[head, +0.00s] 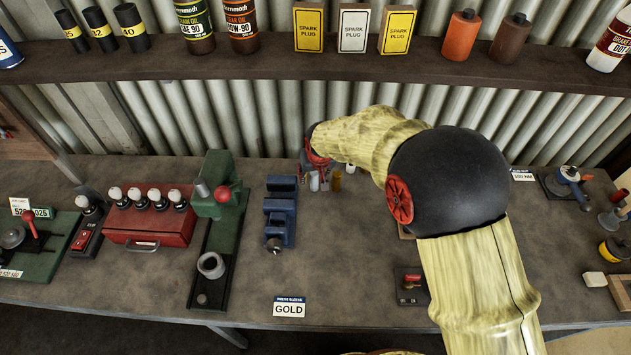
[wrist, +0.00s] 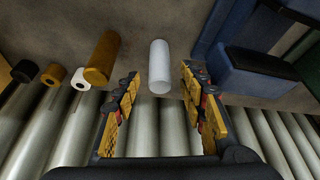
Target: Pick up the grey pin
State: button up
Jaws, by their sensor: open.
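The grey pin (wrist: 159,66) is a pale, smooth cylinder in the wrist view. It lies in the gap between the tips of my open gripper (wrist: 160,84), apart from both fingers. In the head view the grey pin (head: 314,183) is small and pale, just below my gripper (head: 319,168), which is partly hidden by my arm. A gold pin (wrist: 103,58) stands beside it, left of the left finger in the wrist view.
White (wrist: 80,78), brass (wrist: 54,75) and black (wrist: 25,70) round pieces are left of the gold pin. A blue vise (head: 280,212) stands close by, also in the wrist view (wrist: 245,70). A GOLD sign (head: 289,307) is at the bench front. A shelf (head: 250,65) hangs above.

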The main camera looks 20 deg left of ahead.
aim_at(313, 177)
jog(key=x, duration=0.4)
jog(key=shift+c, duration=1.3)
jog(key=c, duration=0.7)
grip_shut()
